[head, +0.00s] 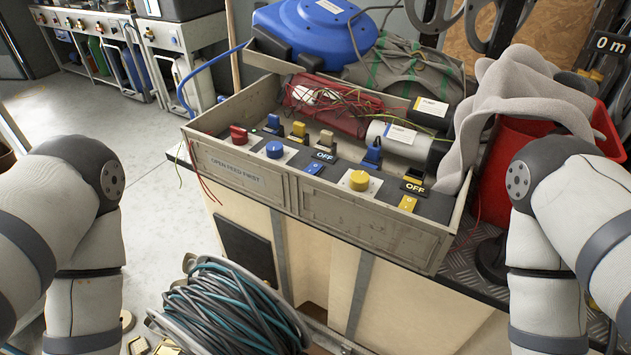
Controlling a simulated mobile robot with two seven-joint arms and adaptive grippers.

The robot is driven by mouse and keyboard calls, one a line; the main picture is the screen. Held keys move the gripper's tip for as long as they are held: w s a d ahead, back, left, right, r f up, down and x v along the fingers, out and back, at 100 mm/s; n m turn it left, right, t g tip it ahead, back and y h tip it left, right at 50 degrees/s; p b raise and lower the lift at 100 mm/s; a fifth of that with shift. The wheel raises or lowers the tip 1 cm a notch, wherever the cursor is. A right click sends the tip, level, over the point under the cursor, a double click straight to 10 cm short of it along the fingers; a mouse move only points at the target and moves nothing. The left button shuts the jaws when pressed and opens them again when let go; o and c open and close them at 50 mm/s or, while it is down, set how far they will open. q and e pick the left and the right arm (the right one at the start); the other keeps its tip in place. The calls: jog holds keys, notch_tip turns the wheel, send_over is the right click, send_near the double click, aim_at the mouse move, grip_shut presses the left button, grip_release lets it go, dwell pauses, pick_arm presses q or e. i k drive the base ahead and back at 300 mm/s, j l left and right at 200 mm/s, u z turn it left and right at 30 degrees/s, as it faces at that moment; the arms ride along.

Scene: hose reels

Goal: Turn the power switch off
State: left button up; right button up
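A grey control box (345,222) stands on the bench with a panel of switches along its front. The panel has a red knob (238,135), a blue round knob (274,149) and a yellow round knob (359,181). Small levers stand behind them: one blue (273,123), one yellow (299,130), one beige (326,140) and another blue (372,155). Two black labels read OFF, one near the middle (324,156) and one at the right (414,187). I cannot tell which control is the power switch. Both my arms show at the sides, but neither gripper is in view.
The box front reads "OPEN FEED FIRST" (235,170). Loose wires and cylinders lie behind the panel. A blue hose reel (315,32) stands behind. A red bin (510,155) with grey cloth (510,100) is at right. A cable reel (225,310) sits low in front.

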aim_at(239, 136)
jog(key=j+z, duration=0.35)
jog(key=k+j+z, duration=0.1)
jog(key=j+z, duration=0.2)
jog(key=j, duration=0.2)
jog(key=k+j+z, duration=0.1)
jog(key=j+z, duration=0.25)
jog(key=k+j+z, duration=0.15)
jog(key=j+z, duration=0.15)
jog(key=j, duration=0.15)
jog(key=k+j+z, duration=0.2)
jog(key=j+z, duration=0.15)
jog(key=k+j+z, duration=0.3)
jog(key=i, duration=0.45)
